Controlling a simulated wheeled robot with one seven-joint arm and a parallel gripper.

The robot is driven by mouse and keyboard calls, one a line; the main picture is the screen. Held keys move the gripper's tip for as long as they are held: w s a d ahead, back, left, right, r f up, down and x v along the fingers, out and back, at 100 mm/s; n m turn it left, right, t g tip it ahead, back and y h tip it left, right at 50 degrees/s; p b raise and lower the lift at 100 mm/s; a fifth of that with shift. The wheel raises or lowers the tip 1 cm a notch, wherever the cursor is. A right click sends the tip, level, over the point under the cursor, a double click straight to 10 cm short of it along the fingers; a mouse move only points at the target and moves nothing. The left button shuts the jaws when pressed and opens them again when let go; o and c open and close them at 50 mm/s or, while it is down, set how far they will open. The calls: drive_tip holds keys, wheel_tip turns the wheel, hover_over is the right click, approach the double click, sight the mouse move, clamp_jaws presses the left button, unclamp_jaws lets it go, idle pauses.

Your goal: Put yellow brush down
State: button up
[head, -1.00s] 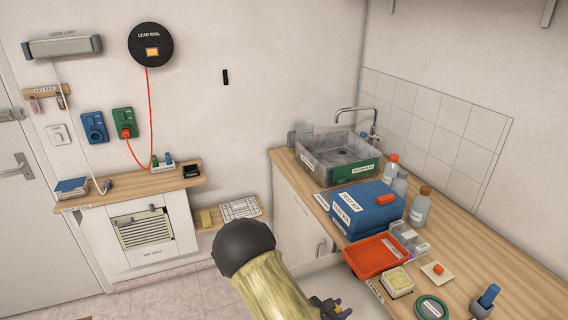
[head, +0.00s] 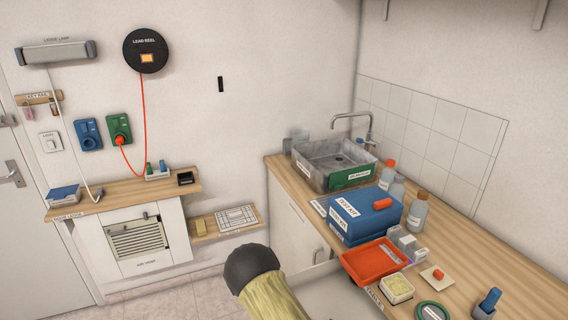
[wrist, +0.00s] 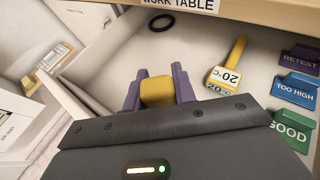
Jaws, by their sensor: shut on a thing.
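In the wrist view my gripper (wrist: 157,92), with purple fingers, is shut on a yellow block-like thing (wrist: 157,90), which I take to be the yellow brush. Only its near end shows, so bristles cannot be made out. It is above the open white drawer (wrist: 150,50) under the edge marked work table (wrist: 215,8). I cannot tell whether it touches the drawer floor. In the head view my gripper is out of sight.
In the drawer are a black ring (wrist: 188,24), a yellow 20°C tool (wrist: 228,65) and tags marked retest (wrist: 300,57), too high (wrist: 296,90) and good (wrist: 290,130). The drawer floor left of the tool is clear. The worktop (head: 455,255) is crowded.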

drive_tip(key=w+r+n+t+y, duration=0.1)
drive_tip(key=w+r+n+y, duration=0.1)
drive_tip(key=w+r, duration=0.6)
drive_tip(key=shift+r+y, duration=0.3)
drive_tip(key=shift+r, duration=0.45)
drive_tip(key=shift+w, duration=0.15)
